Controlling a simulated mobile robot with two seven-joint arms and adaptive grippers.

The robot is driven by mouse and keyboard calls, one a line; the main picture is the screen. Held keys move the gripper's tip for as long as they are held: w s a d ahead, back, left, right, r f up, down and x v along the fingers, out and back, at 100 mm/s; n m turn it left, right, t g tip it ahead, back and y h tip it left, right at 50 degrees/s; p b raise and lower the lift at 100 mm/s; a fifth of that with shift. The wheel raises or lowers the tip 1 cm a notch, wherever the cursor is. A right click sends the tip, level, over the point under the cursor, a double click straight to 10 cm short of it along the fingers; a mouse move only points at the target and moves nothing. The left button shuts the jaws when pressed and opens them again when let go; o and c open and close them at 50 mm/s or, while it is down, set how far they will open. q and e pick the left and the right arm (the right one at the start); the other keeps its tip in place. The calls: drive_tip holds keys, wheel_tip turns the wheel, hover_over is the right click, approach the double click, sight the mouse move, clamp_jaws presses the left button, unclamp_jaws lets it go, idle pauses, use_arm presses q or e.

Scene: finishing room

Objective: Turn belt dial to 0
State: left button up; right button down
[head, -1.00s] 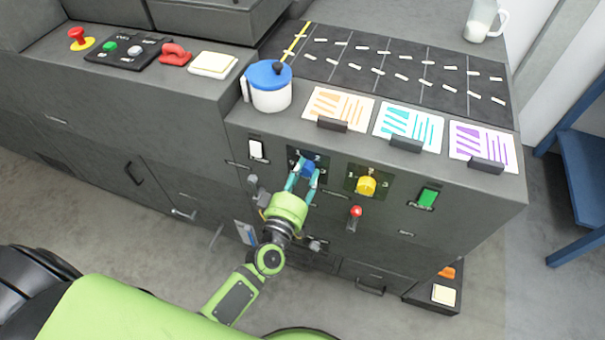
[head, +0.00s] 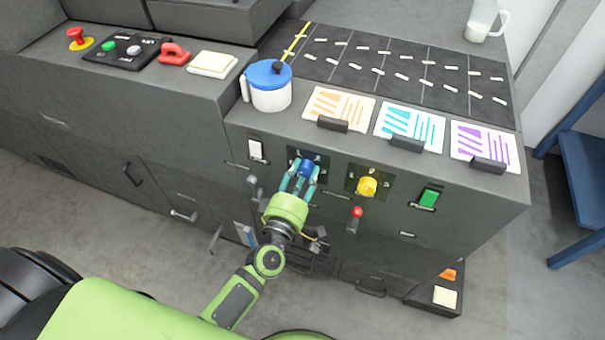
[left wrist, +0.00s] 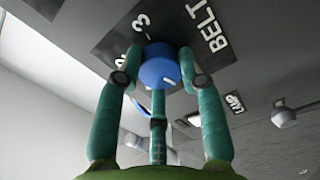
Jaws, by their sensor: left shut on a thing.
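The belt dial (head: 306,169) is a blue round knob on a dark plate on the front face of the grey console. In the left wrist view the blue dial (left wrist: 160,68) carries a short white mark, and its plate reads BELT with a 3 beside the knob. Other numerals on the plate are hidden or cut by the fingers. My left gripper (head: 303,180) has its teal fingers closed around the dial; in the left wrist view the fingers (left wrist: 160,85) touch its sides. My right gripper is not in view.
A yellow dial (head: 367,187) sits to the right, with a red-tipped lever (head: 356,213) below it and a green switch (head: 429,198) beyond. A white switch (head: 256,150) is left of the belt dial. A blue-lidded pot (head: 270,98) and cards stand on the console top.

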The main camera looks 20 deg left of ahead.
use_arm(q)
drive_tip(key=shift+s+d+f, duration=0.1)
drive_tip(key=shift+d+f, duration=0.1)
drive_tip(key=shift+f, duration=0.05)
drive_tip(key=o, duration=1)
drive_tip(key=shift+o, duration=0.7)
drive_tip(key=shift+r, duration=0.15)
drive_tip(key=s, duration=1.2)
drive_tip(key=shift+a, duration=0.25)
